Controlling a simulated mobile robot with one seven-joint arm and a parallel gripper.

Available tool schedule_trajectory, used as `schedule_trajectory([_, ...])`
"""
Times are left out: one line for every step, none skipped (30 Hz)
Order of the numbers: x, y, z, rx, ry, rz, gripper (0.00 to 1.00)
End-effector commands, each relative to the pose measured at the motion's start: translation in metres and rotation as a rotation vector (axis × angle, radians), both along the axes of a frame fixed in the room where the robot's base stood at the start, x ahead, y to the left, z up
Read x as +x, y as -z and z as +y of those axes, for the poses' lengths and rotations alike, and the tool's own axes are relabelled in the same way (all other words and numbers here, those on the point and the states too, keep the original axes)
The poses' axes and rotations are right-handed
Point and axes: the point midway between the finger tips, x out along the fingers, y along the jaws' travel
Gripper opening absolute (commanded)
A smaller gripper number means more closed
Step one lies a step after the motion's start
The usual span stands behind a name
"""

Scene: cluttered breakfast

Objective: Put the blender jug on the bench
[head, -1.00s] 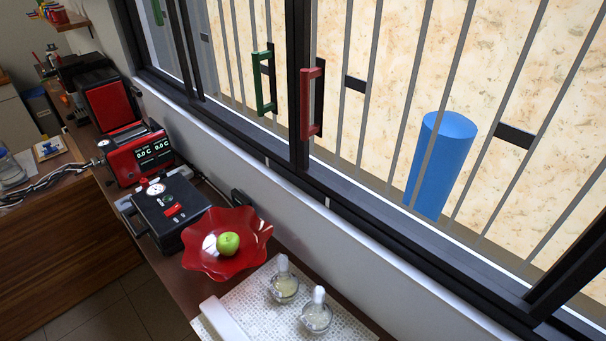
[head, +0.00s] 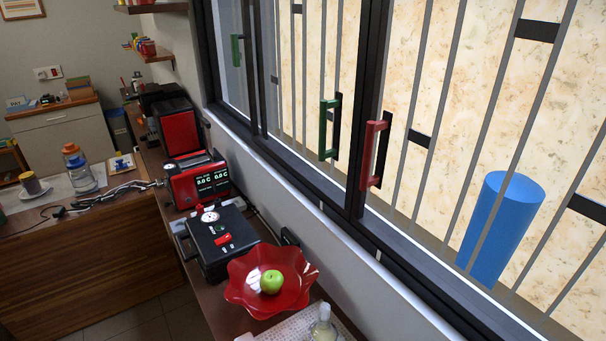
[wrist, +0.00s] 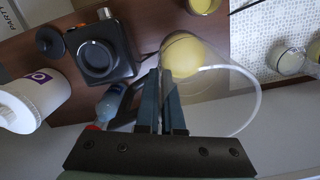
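The clear blender jug (wrist: 228,92) is large in the wrist view, its round rim toward the camera. A yellow patch shows in or through it. My gripper (wrist: 161,75) has its two blue-grey fingers close together at the jug's dark handle (wrist: 125,101) and appears shut on it. The exact contact is partly hidden. The jug is apart from a black square appliance base (wrist: 105,58), to its right. The brown bench surface (wrist: 150,14) lies behind them; I cannot tell how far the jug is from it. In the head view neither gripper nor jug shows.
In the wrist view, a black lid-like disc (wrist: 49,41), a white tub (wrist: 36,98) and a glass vessel (wrist: 287,59) lie around. In the head view, a red bowl (head: 238,296) with a green apple (head: 271,282) and a black case (head: 213,246) crowd the counter beside the window.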

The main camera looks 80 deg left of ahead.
Motion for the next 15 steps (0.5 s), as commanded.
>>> schedule_trajectory([-0.001,-0.001,0.006,0.001,0.001,-0.004,0.0])
schedule_trajectory([-0.002,-0.001,0.01,0.002,0.005,-0.005,0.0])
schedule_trajectory([-0.005,-0.001,0.016,0.003,0.012,-0.006,0.0])
schedule_trajectory([-0.006,-0.001,0.021,0.004,0.017,-0.007,0.0])
schedule_trajectory([-0.009,0.0,0.027,0.004,0.024,-0.009,0.0])
schedule_trajectory([-0.012,0.0,0.035,0.005,0.033,-0.012,0.0])
schedule_trajectory([-0.015,0.0,0.041,0.006,0.041,-0.014,0.0])
schedule_trajectory([-0.018,0.0,0.048,0.006,0.05,-0.017,0.0])
schedule_trajectory([-0.022,0.001,0.058,0.008,0.061,-0.02,0.0])
schedule_trajectory([-0.026,0.001,0.066,0.008,0.07,-0.024,0.0])
schedule_trajectory([-0.03,0.001,0.073,0.009,0.08,-0.026,0.0])
schedule_trajectory([-0.037,0.002,0.084,0.01,0.093,-0.028,0.0])
schedule_trajectory([-0.042,0.002,0.092,0.011,0.104,-0.032,0.0])
schedule_trajectory([-0.048,0.002,0.101,0.012,0.114,-0.034,0.0])
schedule_trajectory([-0.055,0.002,0.112,0.013,0.129,-0.039,0.0])
